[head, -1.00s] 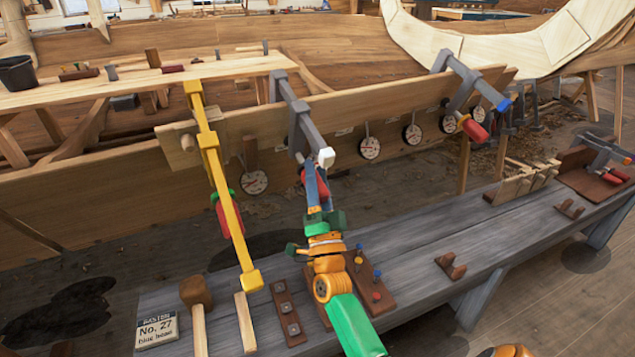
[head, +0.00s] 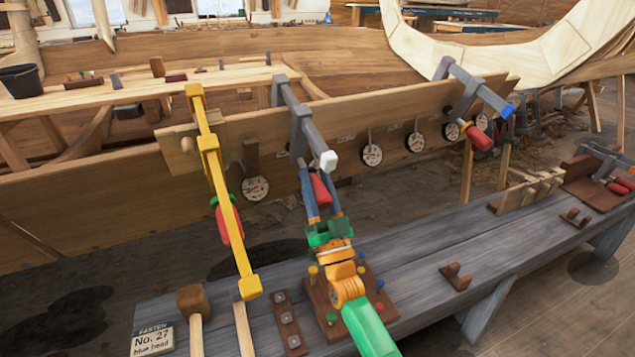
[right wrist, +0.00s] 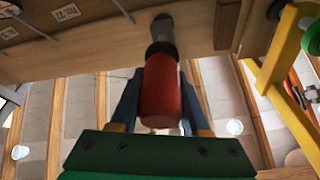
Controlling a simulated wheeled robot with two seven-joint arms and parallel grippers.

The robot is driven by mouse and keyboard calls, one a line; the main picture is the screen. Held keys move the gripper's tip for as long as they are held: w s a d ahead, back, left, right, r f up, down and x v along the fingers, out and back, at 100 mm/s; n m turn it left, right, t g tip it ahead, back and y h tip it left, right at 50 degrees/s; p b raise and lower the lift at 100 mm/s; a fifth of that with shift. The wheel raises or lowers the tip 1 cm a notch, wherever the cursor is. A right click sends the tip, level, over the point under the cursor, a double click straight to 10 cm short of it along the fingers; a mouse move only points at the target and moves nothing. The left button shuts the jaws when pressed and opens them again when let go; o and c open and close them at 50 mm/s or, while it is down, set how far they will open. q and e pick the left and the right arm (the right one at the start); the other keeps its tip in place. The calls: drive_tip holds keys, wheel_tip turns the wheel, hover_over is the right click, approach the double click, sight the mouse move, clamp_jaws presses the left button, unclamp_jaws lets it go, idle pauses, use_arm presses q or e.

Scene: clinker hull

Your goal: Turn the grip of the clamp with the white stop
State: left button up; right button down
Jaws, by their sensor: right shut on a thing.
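The clamp with the white stop (head: 328,160) is a grey bar clamp on the plank, in the middle of the head view. Its red grip (head: 319,189) hangs below the bar. My right gripper (head: 322,200) comes up from below, with its blue fingers on either side of the red grip, and is shut on it. In the right wrist view the red grip (right wrist: 161,92) stands between the two fingers, with its dark spindle above. The grip's far side is hidden. My left gripper does not show.
A yellow clamp (head: 222,190) with a red grip stands close on the left. A blue-stopped clamp (head: 478,85) is at the right. Round dials (head: 372,155) hang along the plank (head: 400,100). The grey bench (head: 420,255) below carries a mallet (head: 195,302), blocks and a peg board.

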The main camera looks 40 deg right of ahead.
sight(323, 209)
drive_tip(key=shift+r, duration=0.15)
drive_tip(key=c, duration=0.7)
unclamp_jaws()
drive_tip(key=o, duration=0.3)
drive_tip(key=shift+w, duration=0.1)
drive_tip(key=shift+o, duration=0.2)
drive_tip(key=b+v, duration=0.1)
drive_tip(key=v, duration=0.6)
drive_tip(key=shift+n+y, duration=0.5)
drive_tip(key=shift+n, duration=0.1)
drive_tip(key=w+n+g+y, duration=0.1)
drive_tip(key=w, duration=0.1)
drive_tip(key=w+d+n+g+y+p, duration=0.1)
drive_tip(key=w+n, duration=0.1)
drive_tip(key=w+n+y, duration=0.1)
drive_tip(key=w+n, duration=0.1)
drive_tip(key=w, duration=0.1)
drive_tip(key=shift+d+r+g+p, duration=0.1)
drive_tip(key=shift+d+g+p, duration=0.1)
drive_tip(key=shift+g+p, duration=0.15)
